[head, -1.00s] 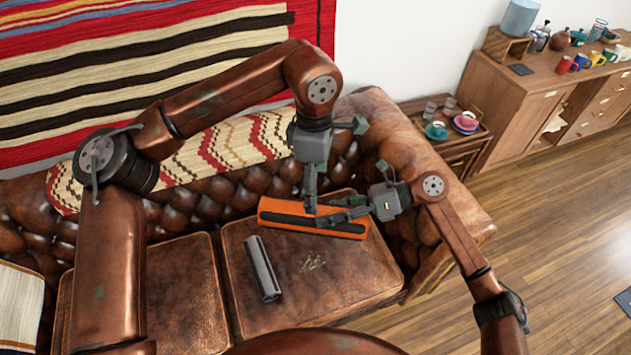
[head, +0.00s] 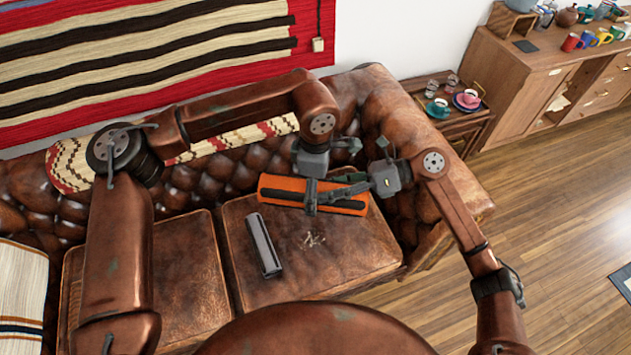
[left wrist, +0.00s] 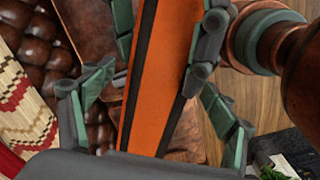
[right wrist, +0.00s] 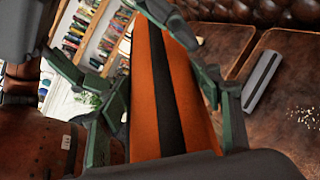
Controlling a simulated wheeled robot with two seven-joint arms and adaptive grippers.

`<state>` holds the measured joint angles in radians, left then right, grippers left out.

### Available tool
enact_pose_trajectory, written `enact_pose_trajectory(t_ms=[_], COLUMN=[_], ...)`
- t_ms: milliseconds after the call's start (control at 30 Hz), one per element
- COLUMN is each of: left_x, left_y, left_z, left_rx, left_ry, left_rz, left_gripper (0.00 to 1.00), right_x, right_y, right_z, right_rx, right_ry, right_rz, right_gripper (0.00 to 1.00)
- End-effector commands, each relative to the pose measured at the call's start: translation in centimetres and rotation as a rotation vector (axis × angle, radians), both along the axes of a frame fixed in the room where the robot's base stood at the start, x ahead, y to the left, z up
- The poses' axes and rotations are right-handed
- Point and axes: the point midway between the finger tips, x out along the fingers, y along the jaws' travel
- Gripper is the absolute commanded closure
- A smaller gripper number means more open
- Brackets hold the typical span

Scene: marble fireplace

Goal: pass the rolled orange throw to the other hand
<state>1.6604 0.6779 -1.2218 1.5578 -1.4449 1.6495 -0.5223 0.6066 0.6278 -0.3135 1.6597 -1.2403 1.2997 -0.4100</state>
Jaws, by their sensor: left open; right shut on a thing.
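The rolled orange throw (head: 284,187), orange with dark stripes, is held level above the right seat cushion of the sofa. My right gripper (head: 328,196) is shut on it, coming in from the right; in the right wrist view the throw (right wrist: 146,100) runs between its fingers. My left gripper (head: 310,197) is open and reaches down over the throw's middle, close beside the right fingers. In the left wrist view the throw (left wrist: 152,70) lies between its spread fingers. Whether the left fingers touch it I cannot tell.
A grey box-like object (head: 263,246) lies on the brown leather sofa cushion (head: 340,262), near some small pale bits (head: 312,240). A side table (head: 465,122) with cups stands behind the sofa arm. A wooden sideboard (head: 545,85) with mugs is at back right.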

Motion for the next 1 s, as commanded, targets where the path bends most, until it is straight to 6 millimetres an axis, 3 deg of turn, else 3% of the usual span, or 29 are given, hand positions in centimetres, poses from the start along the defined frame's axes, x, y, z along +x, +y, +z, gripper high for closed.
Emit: enact_pose_trajectory(t_ms=[267,1000], left_x=[-0.01,0.05], left_y=[-0.02,-0.02], left_z=[-0.11,-0.08], left_rx=[0.000,-0.001], left_ry=[0.000,-0.001], left_rz=[0.000,0.000], left_gripper=[0.21,0.72], right_x=[0.00,-0.04], right_y=[0.00,0.02], right_z=[0.09,0.11], right_rx=[0.001,0.002], right_ry=[-0.001,0.000], right_rz=[0.000,0.001], right_gripper=[0.72,0.72])
